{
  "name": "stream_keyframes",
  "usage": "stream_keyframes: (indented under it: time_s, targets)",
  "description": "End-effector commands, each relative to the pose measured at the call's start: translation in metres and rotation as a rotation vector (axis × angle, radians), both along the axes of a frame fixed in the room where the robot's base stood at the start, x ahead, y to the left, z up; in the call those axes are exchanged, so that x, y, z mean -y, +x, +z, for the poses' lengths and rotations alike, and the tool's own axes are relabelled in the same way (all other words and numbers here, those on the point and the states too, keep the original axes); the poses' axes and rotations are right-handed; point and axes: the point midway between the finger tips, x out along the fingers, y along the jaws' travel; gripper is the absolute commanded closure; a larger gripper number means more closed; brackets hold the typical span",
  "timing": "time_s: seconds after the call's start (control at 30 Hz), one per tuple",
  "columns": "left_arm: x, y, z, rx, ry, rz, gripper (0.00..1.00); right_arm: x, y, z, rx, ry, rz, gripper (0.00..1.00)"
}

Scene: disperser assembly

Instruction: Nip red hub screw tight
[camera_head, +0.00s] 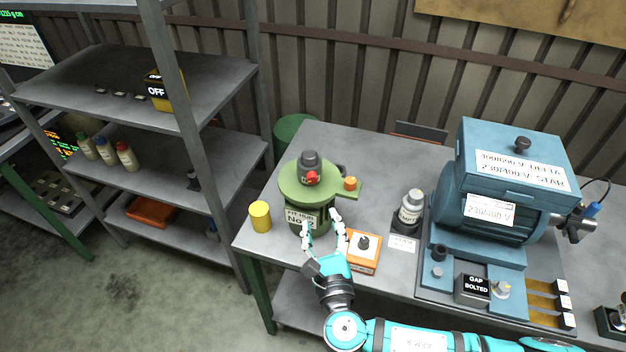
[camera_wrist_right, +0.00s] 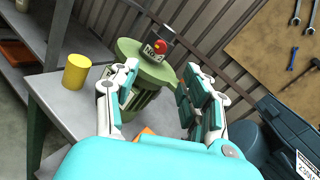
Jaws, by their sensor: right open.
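The red hub screw (camera_head: 312,176) sits on the side of a dark grey hub (camera_head: 309,160) on top of a green round stand (camera_head: 296,187). In the right wrist view, the red screw (camera_wrist_right: 160,46) shows beyond the fingers, on the dark hub with a white label. My right gripper (camera_head: 320,222) is open and empty, in front of the green stand and below the level of the screw. In the right wrist view my right gripper (camera_wrist_right: 160,82) has its fingers spread either side of the stand, apart from the screw. My left gripper is out of view.
A yellow cylinder (camera_head: 260,217) stands left of the stand. An orange box with a black knob (camera_head: 363,251) and a grey bottle (camera_head: 411,207) stand to the right. A large blue motor (camera_head: 503,190) fills the table's right side. Shelves (camera_head: 176,82) stand at left.

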Motion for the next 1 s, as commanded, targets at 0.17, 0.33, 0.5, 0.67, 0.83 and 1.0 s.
stream_keyframes:
  time_s: [0.17,0.33,0.5,0.67,0.83,1.0]
  targets:
    - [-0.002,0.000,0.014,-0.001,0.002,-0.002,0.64,-0.006,0.041,0.005,0.003,-0.002,-0.002,0.53]
    - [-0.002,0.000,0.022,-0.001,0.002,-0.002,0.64,-0.012,0.077,0.003,0.002,-0.001,-0.002,0.53]
    - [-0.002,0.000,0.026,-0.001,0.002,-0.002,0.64,-0.016,0.104,0.002,0.000,0.000,0.000,0.53]
    - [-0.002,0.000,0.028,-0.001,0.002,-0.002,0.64,-0.018,0.118,0.000,-0.002,0.002,0.000,0.53]
    - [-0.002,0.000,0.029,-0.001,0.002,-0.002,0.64,-0.018,0.122,0.000,-0.003,0.003,0.000,0.53]
    - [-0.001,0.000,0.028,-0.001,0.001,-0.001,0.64,-0.018,0.122,0.000,-0.003,0.004,0.000,0.53]
